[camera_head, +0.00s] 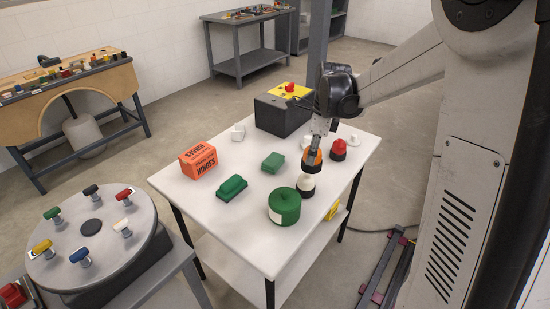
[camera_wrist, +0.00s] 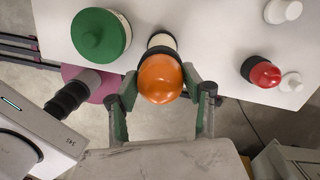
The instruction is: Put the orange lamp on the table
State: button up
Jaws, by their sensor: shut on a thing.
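The orange lamp (camera_head: 313,159) has an orange dome and a dark base. My gripper (camera_head: 316,147) is shut on its dome, over the right part of the white table (camera_head: 215,218). In the wrist view the orange dome (camera_wrist: 160,79) sits between the two fingers of my gripper (camera_wrist: 160,88). A white-topped lamp with a black base (camera_head: 306,185) shows just below the orange lamp in the head view. It is partly hidden behind the dome in the wrist view (camera_wrist: 162,42). I cannot tell whether the two touch.
A red lamp (camera_head: 338,150) stands close on the right, and a green round container (camera_head: 284,206) in front. An orange box (camera_head: 198,160), green blocks (camera_head: 231,188) and a black box with a yellow top (camera_head: 282,115) stand farther off. The table's front left is clear.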

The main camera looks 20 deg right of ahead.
jog(key=shift+s+d+f+m, duration=0.15)
jog(key=shift+s+d+m, duration=0.2)
jog(key=shift+m, duration=0.55)
jog(key=shift+w+d+f, duration=0.1)
jog(key=shift+d+f, duration=0.05)
jog(key=shift+d, duration=0.05)
jog(key=shift+w+d+f, duration=1.25)
jog(key=shift+d+f, duration=0.15)
jog(key=shift+f, duration=0.4)
jog(key=shift+w+d+f, duration=1.3)
jog(key=shift+d+f, duration=0.15)
jog(key=shift+f, duration=0.35)
jog(key=shift+w+d+f, duration=1.25)
jog(key=shift+d+f, duration=0.15)
jog(key=shift+f, duration=0.4)
jog(key=shift+f+b, duration=0.2)
jog(key=shift+b, duration=0.1)
jog(key=o, duration=1.2)
jog(key=shift+o, duration=0.3)
jog(key=shift+r, duration=0.15)
